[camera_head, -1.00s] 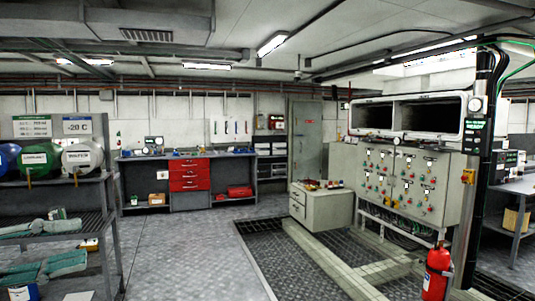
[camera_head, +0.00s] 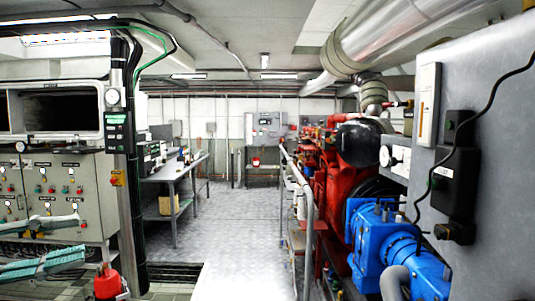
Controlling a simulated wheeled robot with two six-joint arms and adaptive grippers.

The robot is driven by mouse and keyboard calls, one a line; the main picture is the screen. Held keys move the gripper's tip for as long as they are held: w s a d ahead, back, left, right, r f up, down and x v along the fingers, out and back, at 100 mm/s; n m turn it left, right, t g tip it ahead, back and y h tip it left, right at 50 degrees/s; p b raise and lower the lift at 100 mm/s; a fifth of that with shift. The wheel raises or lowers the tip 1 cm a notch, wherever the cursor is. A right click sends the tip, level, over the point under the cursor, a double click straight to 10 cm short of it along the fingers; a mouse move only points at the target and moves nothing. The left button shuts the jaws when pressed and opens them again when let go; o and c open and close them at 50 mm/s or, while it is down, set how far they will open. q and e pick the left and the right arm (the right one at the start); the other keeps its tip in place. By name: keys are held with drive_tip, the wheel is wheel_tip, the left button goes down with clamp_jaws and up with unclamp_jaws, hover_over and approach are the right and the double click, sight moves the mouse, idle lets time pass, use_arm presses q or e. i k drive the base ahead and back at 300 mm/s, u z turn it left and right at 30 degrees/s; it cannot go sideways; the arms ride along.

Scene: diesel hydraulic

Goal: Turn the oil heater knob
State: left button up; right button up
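I cannot tell which control is the oil heater knob. A grey control cabinet (camera_head: 88,180) with several small coloured knobs and buttons stands at the left; its labels are too small to read. A grey wall cabinet (camera_head: 265,124) hangs on the far wall. My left gripper (camera_head: 82,236) comes in at the lower left. Its two teal-grey fingers are apart, with nothing seen between them, in front of the control cabinet in the picture. My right gripper is not in view.
A red fire extinguisher (camera_head: 108,284) and a dark post (camera_head: 128,190) stand at the left. A bench (camera_head: 170,176) is behind them. The floor aisle (camera_head: 232,225) is clear up to the railing (camera_head: 309,215). A blue machine (camera_head: 385,245) and the red engine (camera_head: 345,185) fill the right.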

sight(393, 162)
drive_tip(key=z, duration=0.6)
drive_tip(key=i, duration=1.8)
drive_tip(key=z, duration=0.5)
